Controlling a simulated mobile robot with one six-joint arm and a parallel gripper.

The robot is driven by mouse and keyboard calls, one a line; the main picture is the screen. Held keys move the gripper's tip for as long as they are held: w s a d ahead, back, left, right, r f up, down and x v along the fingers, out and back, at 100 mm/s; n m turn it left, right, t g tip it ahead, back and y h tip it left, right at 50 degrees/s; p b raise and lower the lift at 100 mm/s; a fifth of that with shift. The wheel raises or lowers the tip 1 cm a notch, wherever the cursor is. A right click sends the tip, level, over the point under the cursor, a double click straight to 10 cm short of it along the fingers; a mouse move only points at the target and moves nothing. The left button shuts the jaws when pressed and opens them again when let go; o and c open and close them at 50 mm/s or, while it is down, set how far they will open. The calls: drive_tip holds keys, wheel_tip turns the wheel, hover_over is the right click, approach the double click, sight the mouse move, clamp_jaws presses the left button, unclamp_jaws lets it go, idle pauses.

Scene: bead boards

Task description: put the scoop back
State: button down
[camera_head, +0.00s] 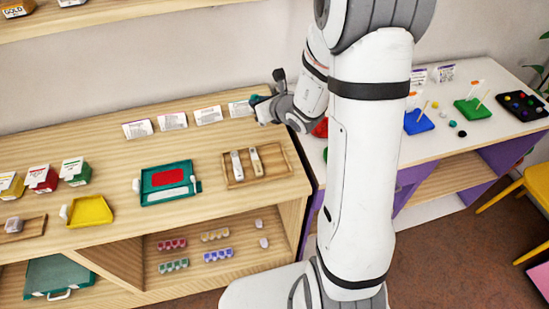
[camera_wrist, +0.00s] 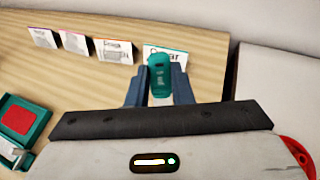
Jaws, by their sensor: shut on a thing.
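My gripper (camera_wrist: 159,82) is shut on a teal thing (camera_wrist: 159,70) with a rounded end and a small dark slot. I take it to be the scoop, but only this end shows clearly between the fingers. In the head view my gripper (camera_head: 267,106) is at the back right of the wooden shelf top, by the rightmost card, with a bit of teal (camera_head: 255,99) at its tip. A wooden tray (camera_head: 276,166) lies in front of it, apart from it. Two slim pale-ended tools (camera_head: 254,160) lie side by side in the tray.
A teal tray (camera_head: 155,172) with a red panel and a yellow pan (camera_head: 90,211) are to the left. Several cards (camera_head: 173,121) stand along the back. Bead strips lie in the cubby below. A white table with bead boards (camera_head: 472,108) adjoins at right, beyond my arm.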

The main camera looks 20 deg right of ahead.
drive_tip(key=s+a+r+n+g+y, duration=0.2)
drive_tip(key=s+a+n+g+y, duration=0.2)
drive_tip(key=a+n+g, duration=0.35)
drive_tip(key=n+g+h+b, duration=0.3)
drive_tip(key=n+h, duration=0.5)
drive_tip(key=n, duration=1.7)
hover_over(277, 168)
drive_tip(key=p, duration=0.1)
drive_tip(key=f+g, duration=0.1)
drive_tip(key=f, duration=0.1)
drive_tip(key=shift+m, duration=0.25)
wheel_tip(277, 168, down, 9)
drive_tip(key=shift+f+p, duration=0.1)
drive_tip(key=shift+p, duration=0.3)
drive_tip(key=c, duration=1.6)
unclamp_jaws()
drive_tip(key=shift+o, duration=0.2)
